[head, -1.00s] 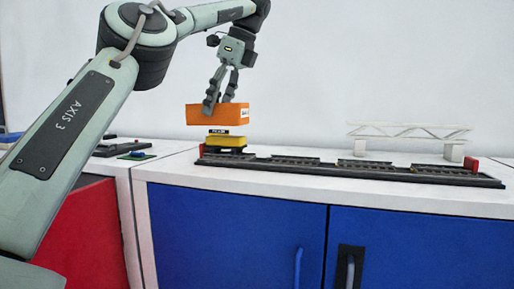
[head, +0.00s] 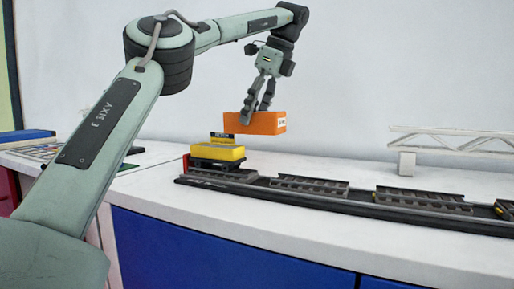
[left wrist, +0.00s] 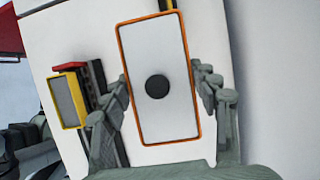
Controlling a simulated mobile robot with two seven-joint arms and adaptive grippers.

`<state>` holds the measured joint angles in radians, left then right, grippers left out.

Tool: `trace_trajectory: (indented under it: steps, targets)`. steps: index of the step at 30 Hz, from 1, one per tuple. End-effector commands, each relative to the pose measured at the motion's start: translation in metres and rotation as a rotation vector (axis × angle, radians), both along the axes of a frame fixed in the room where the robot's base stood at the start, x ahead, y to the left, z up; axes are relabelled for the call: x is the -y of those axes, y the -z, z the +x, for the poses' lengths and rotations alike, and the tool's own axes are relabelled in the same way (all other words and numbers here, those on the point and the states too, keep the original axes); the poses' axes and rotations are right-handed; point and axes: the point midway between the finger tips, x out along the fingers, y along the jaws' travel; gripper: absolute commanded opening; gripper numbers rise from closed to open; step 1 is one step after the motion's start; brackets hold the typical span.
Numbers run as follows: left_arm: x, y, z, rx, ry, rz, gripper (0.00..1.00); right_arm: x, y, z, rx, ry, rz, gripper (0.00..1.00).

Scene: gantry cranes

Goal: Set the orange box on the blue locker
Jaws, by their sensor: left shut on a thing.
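The orange box (head: 255,123) is held in the air by my left gripper (head: 258,108), whose fingers are shut on it. In the left wrist view the box (left wrist: 160,82) shows a pale face with an orange rim and a dark round spot, with fingers on both sides. The box hangs just above and slightly right of a yellow cart on the track; whether they touch is hard to tell. The blue locker (head: 220,252) has blue doors below a white top (head: 330,225). My right gripper is not in view.
A yellow cart (head: 218,153) stands at the left end of a dark track (head: 310,190) along the locker top. A white truss bridge (head: 450,141) stands at the back right. White top in front of the track is bare. A red locker (head: 7,192) is at far left.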

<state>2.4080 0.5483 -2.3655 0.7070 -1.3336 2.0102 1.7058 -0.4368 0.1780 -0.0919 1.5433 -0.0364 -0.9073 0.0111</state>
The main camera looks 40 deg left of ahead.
Motion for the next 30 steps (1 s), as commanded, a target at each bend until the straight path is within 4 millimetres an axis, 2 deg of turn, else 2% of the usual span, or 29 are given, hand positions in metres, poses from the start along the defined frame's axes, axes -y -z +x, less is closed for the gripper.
trace_trajectory:
  steps: [1,8,15,23,24,29,30]
  targets:
    - [-0.001,0.012,0.0,-0.006,0.002,-0.005,0.14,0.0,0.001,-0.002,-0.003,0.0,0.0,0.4]
    - [0.0,0.033,0.0,-0.002,0.0,-0.001,0.14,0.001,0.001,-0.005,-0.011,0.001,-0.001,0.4]
    - [0.0,0.066,0.0,-0.003,0.001,-0.002,0.14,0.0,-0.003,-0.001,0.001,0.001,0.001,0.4]
    - [0.0,0.072,0.0,0.0,-0.001,0.0,0.14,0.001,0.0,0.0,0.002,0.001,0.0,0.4]
    - [0.0,0.073,0.0,-0.002,-0.001,-0.001,0.61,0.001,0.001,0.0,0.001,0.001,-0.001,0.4]
    - [0.0,0.073,0.0,-0.002,-0.001,-0.001,0.8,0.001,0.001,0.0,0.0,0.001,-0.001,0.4]
    - [0.0,0.073,0.0,-0.002,-0.001,-0.001,0.8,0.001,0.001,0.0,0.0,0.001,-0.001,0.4]
